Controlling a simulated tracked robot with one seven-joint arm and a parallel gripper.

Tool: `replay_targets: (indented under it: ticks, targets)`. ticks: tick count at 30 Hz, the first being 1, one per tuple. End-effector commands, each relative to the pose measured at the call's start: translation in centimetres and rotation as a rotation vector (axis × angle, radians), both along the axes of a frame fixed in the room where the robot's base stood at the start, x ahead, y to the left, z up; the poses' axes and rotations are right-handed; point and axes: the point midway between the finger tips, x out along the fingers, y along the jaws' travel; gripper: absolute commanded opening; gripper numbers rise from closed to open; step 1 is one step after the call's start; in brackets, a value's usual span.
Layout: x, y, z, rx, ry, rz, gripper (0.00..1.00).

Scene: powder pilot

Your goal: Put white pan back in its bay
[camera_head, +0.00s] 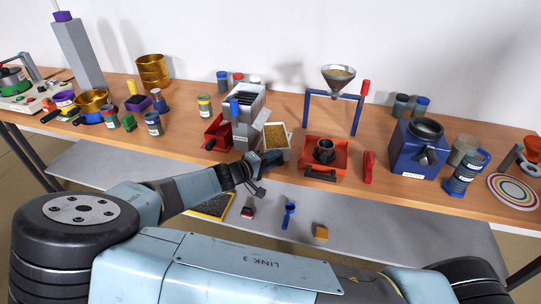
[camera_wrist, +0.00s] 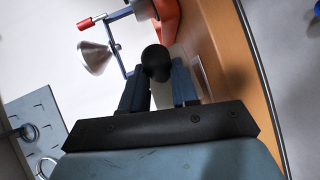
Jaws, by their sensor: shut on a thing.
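The white pan (camera_head: 275,142) holds tan-brown granules and sits on the bench, close in front and to the right of the grey bay unit (camera_head: 250,103). My gripper (camera_head: 268,160) is at the near side of the white pan, shut on its handle, which the fingers mostly hide in the head view. In the wrist view, a black rounded knob (camera_wrist: 155,62) shows between my fingertips (camera_wrist: 160,82). A pale edge to the right of the fingers may be part of the pan. The inside of the bay is hard to see.
A red pan (camera_head: 217,132) with a black handle stands left of the bay unit. Several jars stand behind and left.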

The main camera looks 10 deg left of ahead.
Motion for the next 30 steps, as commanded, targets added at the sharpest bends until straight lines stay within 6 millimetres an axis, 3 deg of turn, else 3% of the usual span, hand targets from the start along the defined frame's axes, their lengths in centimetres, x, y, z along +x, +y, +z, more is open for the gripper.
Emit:
replay_targets:
  ticks: [12, 16, 25, 26, 30]
  targets:
    - [3.9, 1.2, -0.2, -0.001, -0.002, 0.0, 0.0]
    - [3.8, 1.1, -1.3, 0.0, -0.004, -0.002, 0.0]
    - [3.8, 1.1, -1.5, 0.001, -0.003, -0.002, 0.0]
    - [3.7, 1.1, -1.6, 0.001, -0.001, -0.001, 0.32]
    - [3.7, 1.1, -1.5, 0.001, 0.0, -0.001, 0.45]
